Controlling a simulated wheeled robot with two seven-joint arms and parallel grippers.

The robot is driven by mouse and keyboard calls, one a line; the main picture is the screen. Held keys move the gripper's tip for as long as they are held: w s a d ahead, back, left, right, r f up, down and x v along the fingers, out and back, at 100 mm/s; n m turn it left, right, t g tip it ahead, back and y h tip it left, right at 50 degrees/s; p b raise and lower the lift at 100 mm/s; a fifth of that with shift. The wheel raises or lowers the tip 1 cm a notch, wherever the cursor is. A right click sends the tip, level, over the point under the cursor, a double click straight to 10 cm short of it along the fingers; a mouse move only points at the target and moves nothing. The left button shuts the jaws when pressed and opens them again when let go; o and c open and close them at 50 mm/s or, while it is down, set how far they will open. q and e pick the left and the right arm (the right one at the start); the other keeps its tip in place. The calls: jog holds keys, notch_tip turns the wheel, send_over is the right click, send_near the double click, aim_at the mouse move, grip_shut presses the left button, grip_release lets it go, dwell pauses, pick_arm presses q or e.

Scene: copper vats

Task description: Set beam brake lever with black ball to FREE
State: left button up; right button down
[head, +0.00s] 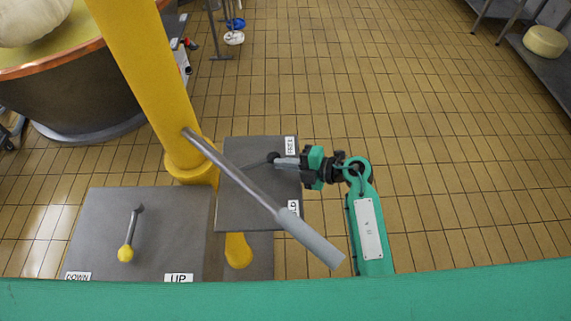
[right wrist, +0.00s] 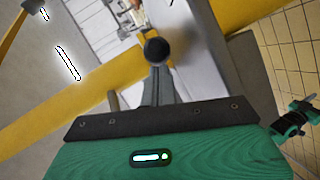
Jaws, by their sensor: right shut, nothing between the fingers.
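The brake lever's black ball (head: 273,157) is near the upper right part of a grey plate, nearer the FREE label (head: 290,146) than the partly covered label ending in "LD" (head: 293,208). Its thin rod runs left from the ball, towards the long grey handle. My right gripper (head: 281,161) reaches in from the right, shut and empty, with its tips at the ball. In the right wrist view the ball (right wrist: 157,50) sits just beyond the shut fingertips (right wrist: 159,72); I cannot tell whether they touch. My left gripper is not identifiable in either view.
A long grey-gripped bar (head: 265,200) slants from the yellow column (head: 150,80) across the plate, close below my right gripper. A yellow-ball lever (head: 126,253) stands on the left plate (head: 95,220) marked UP and DOWN.

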jog(key=shift+w+f+n+g+y+b, duration=0.15)
jog(key=shift+w+n+g+y+b, duration=0.2)
jog(key=shift+w+n+g, duration=0.6)
jog(key=shift+w+a+n+g+b, duration=0.25)
jog(key=shift+w+n+g+b, duration=0.25)
jog(key=shift+w+g, duration=0.35)
jog(key=shift+r, duration=0.2)
